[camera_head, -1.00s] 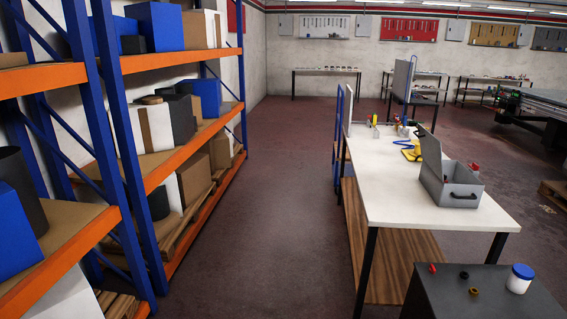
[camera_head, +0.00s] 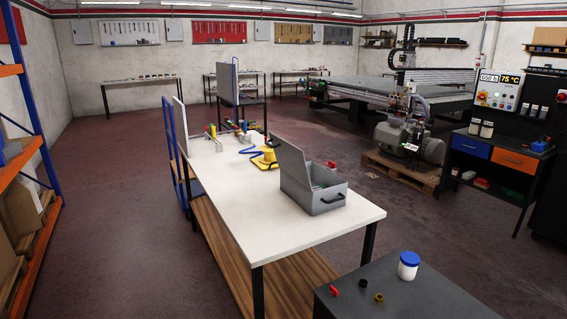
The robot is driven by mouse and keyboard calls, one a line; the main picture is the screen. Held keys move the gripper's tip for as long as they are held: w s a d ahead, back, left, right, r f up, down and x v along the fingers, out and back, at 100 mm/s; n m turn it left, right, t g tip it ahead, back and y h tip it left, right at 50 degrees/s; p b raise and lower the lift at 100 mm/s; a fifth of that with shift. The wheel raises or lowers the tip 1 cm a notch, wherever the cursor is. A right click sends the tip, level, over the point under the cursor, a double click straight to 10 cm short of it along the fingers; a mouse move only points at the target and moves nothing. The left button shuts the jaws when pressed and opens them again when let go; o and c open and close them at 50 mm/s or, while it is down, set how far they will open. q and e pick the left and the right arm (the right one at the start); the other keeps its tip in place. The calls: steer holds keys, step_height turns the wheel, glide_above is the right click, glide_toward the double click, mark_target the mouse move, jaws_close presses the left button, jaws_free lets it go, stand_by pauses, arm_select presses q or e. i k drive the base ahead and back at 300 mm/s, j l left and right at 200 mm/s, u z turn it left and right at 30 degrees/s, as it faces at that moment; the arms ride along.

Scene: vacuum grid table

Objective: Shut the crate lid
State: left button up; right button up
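A grey crate (camera_head: 325,198) stands on the white table (camera_head: 240,215), toward its right side. Its front wall has a black handle and faces the lower right. The crate's lid (camera_head: 291,165) is open and stands up at the crate's left side, leaning back slightly. A small red thing (camera_head: 330,164) shows at the crate's far rim; what else lies inside is mostly hidden. Neither of my grippers is in view.
A dark grey top (camera_head: 400,295) at the front right bears a blue-lidded white jar (camera_head: 408,265) and small parts. A yellow item (camera_head: 264,161) lies behind the crate. A pump (camera_head: 410,140) stands on a pallet. The floor left of the table is clear.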

mark_target(292, 158)
steer(key=i+j+z, duration=0.1)
steer(key=z, duration=0.6)
steer(key=i+j+z, duration=0.1)
steer(key=j+z, duration=0.25)
steer(key=j, duration=0.15)
steer(key=i+j+z, duration=0.1)
steer(key=j+z, duration=0.25)
steer(key=j, duration=0.2)
steer(key=j+z, duration=0.35)
steer(key=j, duration=0.15)
